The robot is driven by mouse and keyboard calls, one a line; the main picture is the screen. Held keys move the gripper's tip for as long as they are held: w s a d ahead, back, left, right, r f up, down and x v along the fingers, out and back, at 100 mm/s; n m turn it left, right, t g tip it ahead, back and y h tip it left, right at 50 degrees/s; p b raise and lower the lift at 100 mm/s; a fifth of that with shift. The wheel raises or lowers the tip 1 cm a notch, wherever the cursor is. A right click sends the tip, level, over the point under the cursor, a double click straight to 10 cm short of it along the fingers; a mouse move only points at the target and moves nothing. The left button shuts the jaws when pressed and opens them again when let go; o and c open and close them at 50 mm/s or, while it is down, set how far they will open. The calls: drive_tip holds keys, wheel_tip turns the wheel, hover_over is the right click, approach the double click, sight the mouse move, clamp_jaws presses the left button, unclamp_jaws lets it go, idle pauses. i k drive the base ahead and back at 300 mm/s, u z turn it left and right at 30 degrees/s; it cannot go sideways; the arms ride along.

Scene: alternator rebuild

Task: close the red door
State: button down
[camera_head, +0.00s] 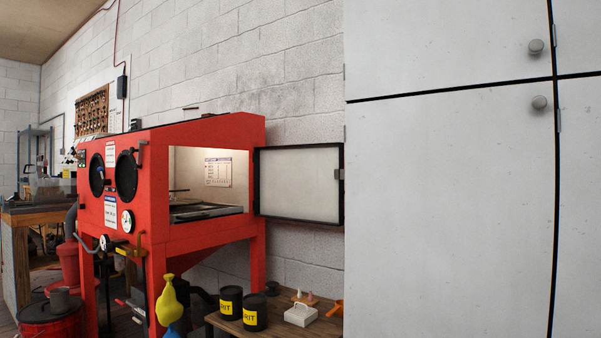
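A red blasting cabinet (155,221) stands on red legs left of the middle. The opening in its right side (205,166) is uncovered, showing a lit interior with a notice on the back wall and a dark grate. Its door (298,185) stands swung wide open to the right of the opening, by the block wall. I see the door's pale inner panel in a black frame, with a small latch piece (338,174) on the right edge. The door's outer face is hidden, so its colour does not show. My gripper is not in view.
A low wooden bench (235,329) below the door holds two black grit cans (255,312), a white block-shaped item (300,315) and an orange item (335,309). Yellow (169,299) and blue bags hang beside it. Large pale cabinets (450,210) fill the right side.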

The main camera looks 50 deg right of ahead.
sight(302, 183)
drive_tip(key=u, duration=0.1)
drive_tip(key=i, duration=0.85)
drive_tip(key=z, duration=0.4)
drive_tip(key=i, duration=1.4)
drive_tip(key=z, duration=1.6)
drive_tip(key=i, duration=0.85)
drive_tip(key=z, duration=0.95)
